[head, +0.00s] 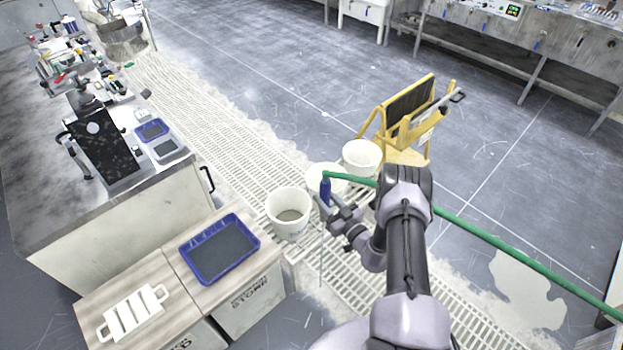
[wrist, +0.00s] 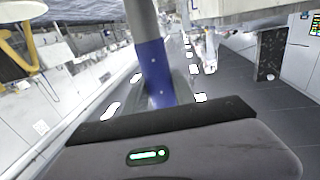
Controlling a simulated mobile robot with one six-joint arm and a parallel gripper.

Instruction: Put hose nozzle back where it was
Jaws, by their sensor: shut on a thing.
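The hose nozzle (head: 325,190) is blue and hangs upright at the end of a green hose (head: 500,247). My gripper (head: 328,212) is shut on the nozzle, above the floor grating near the white buckets. A thin pale line runs down below the nozzle in the head view. In the wrist view, the blue nozzle (wrist: 157,70) stands just beyond my gripper's dark edge, and its lower end is hidden there. The hose runs from the nozzle's top behind my arm and off to the lower right.
White buckets (head: 289,212) stand on the floor grating (head: 225,130) beside the gripper. A yellow folding stand (head: 405,120) is behind them. A blue tray (head: 219,248) and a white rack (head: 134,312) lie on boxes at lower left. The floor at upper middle is clear.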

